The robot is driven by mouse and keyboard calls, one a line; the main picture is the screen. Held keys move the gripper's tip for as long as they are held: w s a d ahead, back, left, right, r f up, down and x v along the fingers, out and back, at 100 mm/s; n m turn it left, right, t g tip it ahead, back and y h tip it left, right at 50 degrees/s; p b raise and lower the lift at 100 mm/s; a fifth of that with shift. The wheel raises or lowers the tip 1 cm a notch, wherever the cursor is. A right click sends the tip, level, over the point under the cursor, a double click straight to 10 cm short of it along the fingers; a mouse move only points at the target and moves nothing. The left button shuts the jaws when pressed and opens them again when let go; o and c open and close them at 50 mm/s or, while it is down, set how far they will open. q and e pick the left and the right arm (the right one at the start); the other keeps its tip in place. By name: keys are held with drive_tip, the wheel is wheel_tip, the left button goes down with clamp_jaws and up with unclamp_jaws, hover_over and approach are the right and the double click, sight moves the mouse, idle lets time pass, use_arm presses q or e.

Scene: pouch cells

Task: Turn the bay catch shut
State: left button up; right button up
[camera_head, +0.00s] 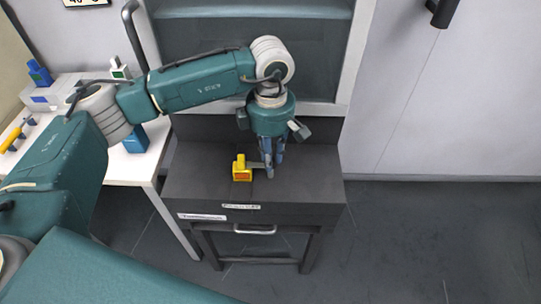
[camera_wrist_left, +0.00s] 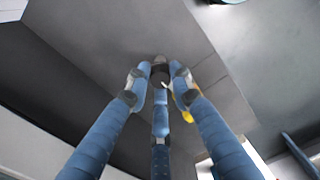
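A yellow block (camera_head: 242,170) with a short grey bar reaching right from it sits on top of the dark bench; I take it to be the bay catch. My left gripper (camera_head: 271,170) points down just right of the yellow block, at the bar's end. In the left wrist view, its blue fingers (camera_wrist_left: 158,78) come close together, and a bit of yellow (camera_wrist_left: 187,117) shows behind the right finger. The fingers hide the bar's end, so I cannot tell whether they grip it. My right gripper is in neither view.
The dark bench (camera_head: 310,185) has a drawer handle (camera_head: 255,230) and labels on its front. A white table (camera_head: 130,168) at the left holds a blue block (camera_head: 135,140) and other items. A dark cabinet stands behind the bench. Floor at the right is clear.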

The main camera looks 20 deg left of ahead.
use_arm(q)
drive_tip(key=o, duration=0.3)
wheel_tip(320, 180, up, 12)
drive_tip(key=shift+r, duration=0.1)
idle(0.4)
idle(0.4)
